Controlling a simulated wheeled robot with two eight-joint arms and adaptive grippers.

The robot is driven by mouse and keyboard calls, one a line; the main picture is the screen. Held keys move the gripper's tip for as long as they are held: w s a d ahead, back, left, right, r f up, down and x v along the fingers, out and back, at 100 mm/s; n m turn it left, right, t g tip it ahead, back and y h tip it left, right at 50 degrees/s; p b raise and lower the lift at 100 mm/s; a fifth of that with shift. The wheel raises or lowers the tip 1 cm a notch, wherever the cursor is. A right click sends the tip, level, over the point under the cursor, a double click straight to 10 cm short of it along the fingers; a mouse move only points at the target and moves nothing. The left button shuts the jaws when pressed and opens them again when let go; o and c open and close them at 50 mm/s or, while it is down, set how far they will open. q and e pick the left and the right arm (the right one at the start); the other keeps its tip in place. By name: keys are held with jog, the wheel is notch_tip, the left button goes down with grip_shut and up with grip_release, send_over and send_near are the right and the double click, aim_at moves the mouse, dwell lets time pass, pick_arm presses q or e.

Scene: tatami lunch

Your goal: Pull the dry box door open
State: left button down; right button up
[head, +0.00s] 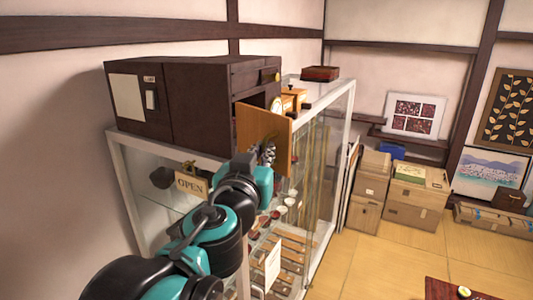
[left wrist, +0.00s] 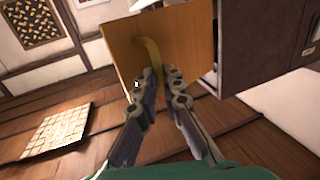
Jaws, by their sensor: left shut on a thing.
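The dry box (head: 185,95) is a dark brown cabinet on top of a glass display case. Its orange-brown wooden door (head: 252,125) stands swung out from the front, with a gap behind it. In the left wrist view the door (left wrist: 188,35) fills the upper middle and carries a curved brass-coloured handle (left wrist: 150,50). My left gripper (head: 268,153) is at the door's outer face. In the left wrist view my left gripper's fingers (left wrist: 158,85) are shut on the handle's lower part. My right gripper is not in view.
Cardboard boxes (head: 415,205) are stacked at the right. The tatami floor (head: 390,265) before them is clear.

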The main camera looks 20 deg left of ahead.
pick_arm(q)
jog(key=shift+a+r, duration=0.2)
jog(key=shift+a, duration=0.05)
jog(key=c, duration=1.6)
grip_release()
jog(key=shift+w+a, duration=0.1)
jog(key=shift+a, duration=0.1)
jog(key=shift+c, duration=0.2)
jog(key=s+d, duration=0.1)
jog(key=s, duration=0.6)
jog(key=shift+d+f, duration=0.15)
jog(key=shift+f, duration=0.1)
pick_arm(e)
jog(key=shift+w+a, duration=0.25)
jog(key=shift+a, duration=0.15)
pick_arm(q)
jog(key=shift+s+d, duration=0.1)
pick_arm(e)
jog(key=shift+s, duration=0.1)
